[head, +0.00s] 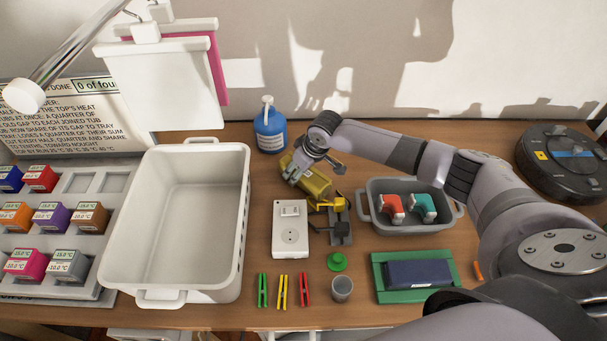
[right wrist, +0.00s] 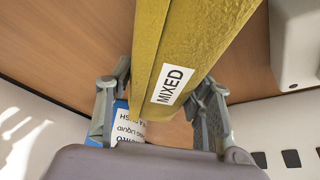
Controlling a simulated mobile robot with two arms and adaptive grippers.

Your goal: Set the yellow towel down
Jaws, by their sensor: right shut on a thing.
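The yellow towel (head: 314,185) is a folded or rolled bundle in the head view, behind the white socket box. My right gripper (head: 314,169) reaches it from behind and above. In the right wrist view the towel (right wrist: 195,40) carries a white "MIXED" label and lies between the two fingers of my right gripper (right wrist: 160,105), which is shut on it. Whether the towel's underside touches the table cannot be told. My left gripper is not in view.
A blue bottle (head: 269,130) stands close behind left of the towel. A white socket box (head: 290,243), a yellow-and-grey device (head: 341,228) and a grey bin (head: 373,227) are close in front. A large white tub (head: 243,215) stands left. Bare wood shows behind the grey bin.

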